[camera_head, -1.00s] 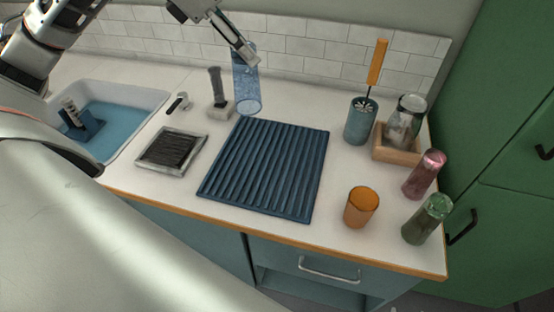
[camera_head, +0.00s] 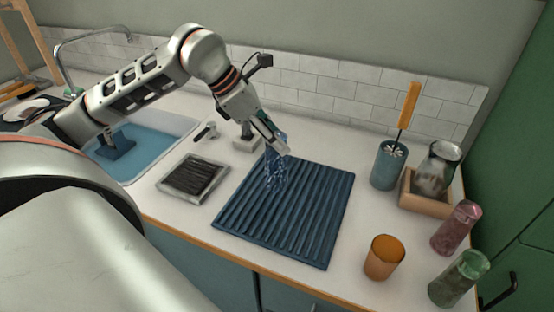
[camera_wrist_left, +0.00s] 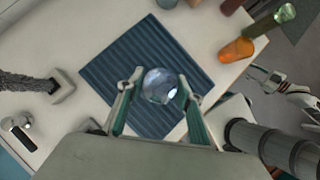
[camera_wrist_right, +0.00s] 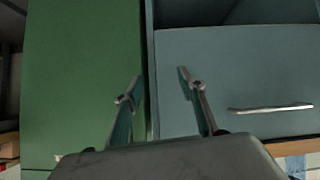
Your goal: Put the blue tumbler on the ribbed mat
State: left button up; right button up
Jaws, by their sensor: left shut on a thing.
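The blue tumbler (camera_head: 274,172) is clear, bluish glass. My left gripper (camera_head: 277,150) is shut on it and holds it over the back part of the dark blue ribbed mat (camera_head: 300,224). In the left wrist view the tumbler (camera_wrist_left: 160,86) sits between the two fingertips, with the mat (camera_wrist_left: 118,72) beneath it. I cannot tell whether its base touches the mat. My right gripper (camera_wrist_right: 158,88) shows only in the right wrist view, its fingers apart and empty, in front of a green cabinet and a blue-grey drawer.
An orange cup (camera_head: 384,258), a green glass (camera_head: 458,279) and a pink glass (camera_head: 456,228) stand right of the mat. A brush holder (camera_head: 388,166) and a wooden box with a jar (camera_head: 437,172) are behind. A framed ribbed tray (camera_head: 193,179) and the sink (camera_head: 150,153) are left.

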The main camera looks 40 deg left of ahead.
pick_arm(q)
notch_tip(320, 180, down, 6)
dwell(0.5)
jog(key=shift+f+b, duration=0.25)
jog(key=shift+b, duration=0.15)
jog(key=o, duration=1.1)
jog(key=shift+c, duration=0.2)
jog(key=shift+r, duration=0.1)
jog(key=v, duration=1.2)
jog(key=shift+r, duration=0.15)
